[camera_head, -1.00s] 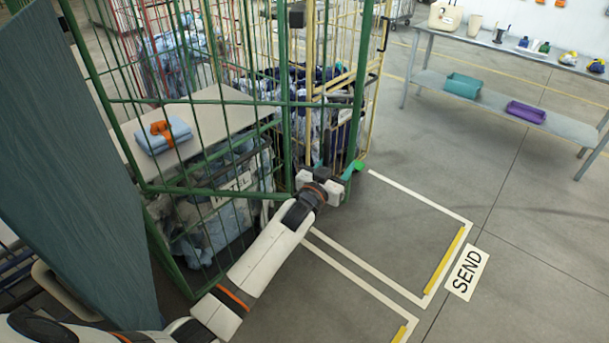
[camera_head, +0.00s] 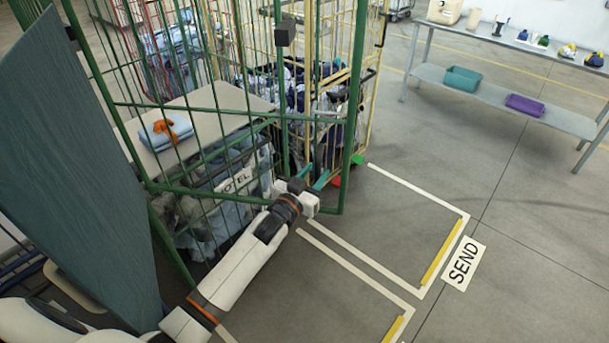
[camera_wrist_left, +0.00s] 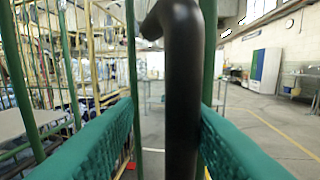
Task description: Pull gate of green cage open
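The green cage (camera_head: 147,185) stands at left centre in the head view, with a shelf and bagged laundry inside. Its barred gate (camera_head: 347,130) spans the near side, and the gate's free right edge stands swung out towards me. My left gripper (camera_head: 318,184) is low at the gate, near its bottom bar. In the left wrist view a black upright handle (camera_wrist_left: 184,95) stands between my two teal fingers (camera_wrist_left: 168,110). The fingers are apart, with a gap left of the handle; it is close to the right finger, contact unclear. My right gripper is not in view.
A yellow cage (camera_head: 375,60) with laundry stands behind the gate. A teal panel (camera_head: 75,180) is at the left. A bench (camera_head: 480,108) with bins is at the back right. The floor by the SEND sign (camera_head: 464,262) is clear.

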